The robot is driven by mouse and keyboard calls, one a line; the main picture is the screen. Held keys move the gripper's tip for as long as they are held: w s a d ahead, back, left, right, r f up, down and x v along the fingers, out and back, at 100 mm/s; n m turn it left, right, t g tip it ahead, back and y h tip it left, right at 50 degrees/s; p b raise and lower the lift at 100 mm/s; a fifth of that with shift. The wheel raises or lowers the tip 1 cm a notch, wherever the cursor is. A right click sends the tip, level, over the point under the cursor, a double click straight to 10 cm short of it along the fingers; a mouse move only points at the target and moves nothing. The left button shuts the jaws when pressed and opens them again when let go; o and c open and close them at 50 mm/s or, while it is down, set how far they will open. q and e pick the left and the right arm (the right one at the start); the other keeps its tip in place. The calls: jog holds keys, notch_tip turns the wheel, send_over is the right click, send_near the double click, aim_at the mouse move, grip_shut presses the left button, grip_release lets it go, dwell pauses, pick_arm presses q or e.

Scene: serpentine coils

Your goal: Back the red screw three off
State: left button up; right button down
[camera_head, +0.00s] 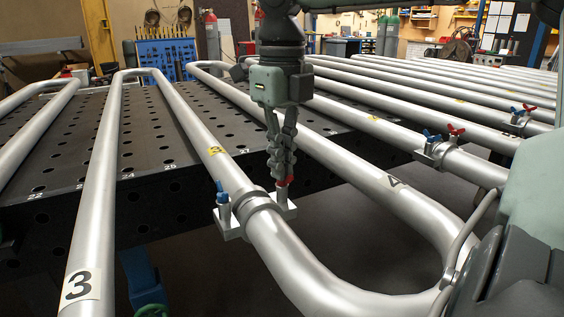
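A clamp (232,228) sits around a silver pipe (300,262) near the middle. It has a blue screw (223,197) on its left side and a red screw (284,182) on its right side. My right gripper (282,176) points straight down over the red screw. Its fingers are close together at the screw's head and hide part of it. They appear shut on it. My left gripper is not in view.
Another clamp with blue and red screws (455,130) sits on a pipe to the right, and a further one (522,113) lies behind it. A pipe labelled 3 (80,284) runs at left. A perforated dark table (150,150) lies under the pipes.

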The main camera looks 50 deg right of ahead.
jog(key=n, duration=0.2)
jog(key=shift+n, duration=0.4)
jog(key=n, duration=0.2)
jog(key=shift+n, duration=1.3)
jog(key=n, duration=0.3)
jog(key=shift+n, duration=0.3)
jog(key=n, duration=0.2)
jog(key=shift+n+p, duration=0.3)
jog(key=shift+n, duration=0.1)
jog(key=shift+s+n, duration=0.1)
jog(key=shift+n, duration=0.7)
jog(key=n, duration=0.4)
jog(key=shift+f+n, duration=0.15)
jog(key=shift+n, duration=0.15)
jog(key=n, duration=0.5)
jog(key=shift+a, duration=0.1)
jog(key=n, duration=0.3)
jog(key=shift+s+n, duration=0.1)
jog(key=shift+n, duration=0.2)
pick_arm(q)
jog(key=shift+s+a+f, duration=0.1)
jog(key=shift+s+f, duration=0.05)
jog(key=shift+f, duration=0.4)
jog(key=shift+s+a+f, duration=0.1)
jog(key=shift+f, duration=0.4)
pick_arm(e)
jog(key=shift+n, duration=1)
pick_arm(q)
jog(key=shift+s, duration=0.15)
